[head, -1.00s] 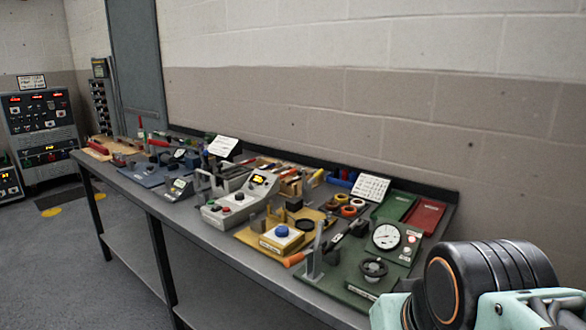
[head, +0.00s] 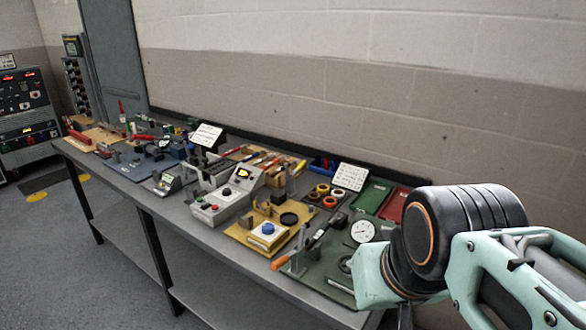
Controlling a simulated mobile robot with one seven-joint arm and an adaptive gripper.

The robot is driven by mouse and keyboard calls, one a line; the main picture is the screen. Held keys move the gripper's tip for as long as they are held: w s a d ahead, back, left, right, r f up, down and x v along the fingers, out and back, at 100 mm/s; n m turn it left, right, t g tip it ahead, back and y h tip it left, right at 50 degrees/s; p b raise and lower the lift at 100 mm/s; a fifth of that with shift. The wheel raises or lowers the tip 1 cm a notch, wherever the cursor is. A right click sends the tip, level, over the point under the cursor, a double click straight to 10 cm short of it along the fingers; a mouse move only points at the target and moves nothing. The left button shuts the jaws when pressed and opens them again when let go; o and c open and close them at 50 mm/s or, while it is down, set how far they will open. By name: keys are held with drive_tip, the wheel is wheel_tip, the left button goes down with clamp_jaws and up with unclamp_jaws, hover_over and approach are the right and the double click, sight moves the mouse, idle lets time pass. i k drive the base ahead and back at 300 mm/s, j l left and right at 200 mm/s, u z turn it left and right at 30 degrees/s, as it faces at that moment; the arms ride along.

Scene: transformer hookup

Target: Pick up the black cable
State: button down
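I cannot pick out a black cable with certainty among the small items on the long grey workbench (head: 215,277). A small black round piece (head: 289,219) lies on the yellow board, but I cannot tell what it is. My own arm, teal with a black ribbed joint, fills the lower right and hides part of the green board. My gripper's fingers do not show.
The yellow board (head: 240,235) carries a blue knob. A grey control box (head: 228,196) stands left of it. The green board (head: 318,272) carries a white dial gauge (head: 362,231). A wall runs behind the bench; the floor (head: 60,270) in front is clear.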

sight(316, 237)
drive_tip(key=z, duration=0.7)
drive_tip(key=i+j+z, duration=0.2)
drive_tip(key=j+z, duration=0.15)
drive_tip(key=j, duration=0.2)
drive_tip(key=i+j+z, duration=0.1)
drive_tip(key=j+z, duration=0.2)
drive_tip(key=j, duration=0.2)
drive_tip(key=j+z, duration=0.35)
drive_tip(key=j, duration=0.25)
drive_tip(key=k+u, duration=0.1)
drive_tip(key=k, duration=0.25)
drive_tip(key=i+j+z, duration=0.15)
drive_tip(key=i, duration=0.2)
